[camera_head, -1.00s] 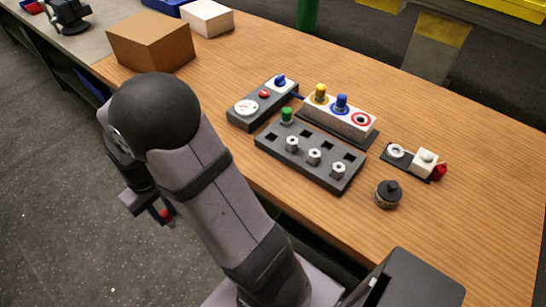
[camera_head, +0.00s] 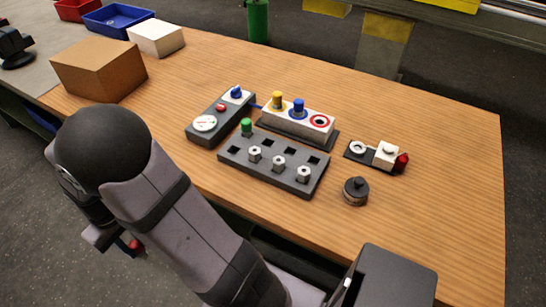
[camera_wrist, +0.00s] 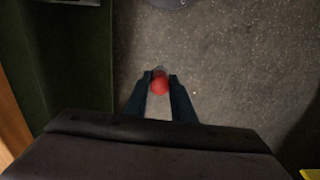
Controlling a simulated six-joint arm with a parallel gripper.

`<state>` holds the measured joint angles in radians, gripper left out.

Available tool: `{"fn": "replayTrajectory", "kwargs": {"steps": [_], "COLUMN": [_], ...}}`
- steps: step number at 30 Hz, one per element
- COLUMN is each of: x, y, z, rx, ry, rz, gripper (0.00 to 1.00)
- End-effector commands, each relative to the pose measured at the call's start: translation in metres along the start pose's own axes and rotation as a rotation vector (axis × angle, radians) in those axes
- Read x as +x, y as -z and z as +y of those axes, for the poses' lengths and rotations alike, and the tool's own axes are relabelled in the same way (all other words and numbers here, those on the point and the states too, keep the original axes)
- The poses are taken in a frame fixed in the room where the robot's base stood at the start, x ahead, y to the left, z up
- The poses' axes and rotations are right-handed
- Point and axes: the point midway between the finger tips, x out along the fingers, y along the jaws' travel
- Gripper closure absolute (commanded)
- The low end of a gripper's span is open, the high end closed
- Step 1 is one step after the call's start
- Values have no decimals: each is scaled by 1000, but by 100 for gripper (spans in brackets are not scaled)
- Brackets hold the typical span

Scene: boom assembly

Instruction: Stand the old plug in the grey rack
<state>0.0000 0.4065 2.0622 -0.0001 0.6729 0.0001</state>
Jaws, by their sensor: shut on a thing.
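My gripper (camera_head: 132,246) hangs off the table's near left side, over the floor. It is shut on a plug with a round red top (camera_head: 135,244), which also shows between the fingers in the wrist view (camera_wrist: 159,84). The plug's lower part is hard to make out. The grey rack (camera_head: 246,167) lies on the table, well to the right of my gripper.
A dark control box (camera_head: 213,127) with a gauge and blue knob stands left of the white block. A black round knob piece (camera_head: 356,192) and a small white-and-red fixture (camera_head: 386,155) lie right. A cardboard box (camera_head: 98,72) is far left. The table's right side is clear.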

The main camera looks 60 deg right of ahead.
Motion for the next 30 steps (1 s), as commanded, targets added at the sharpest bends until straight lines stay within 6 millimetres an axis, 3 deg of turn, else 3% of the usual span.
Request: {"fn": "replayTrajectory", "kwargs": {"steps": [14,27,30], "x": [-7,-89,-102], "y": [4,21,18], "z": [0,0,23], "rx": [0,0,61], "ry": [0,0,0], "rz": [5,7,-1], "gripper": [100,100,100]}}
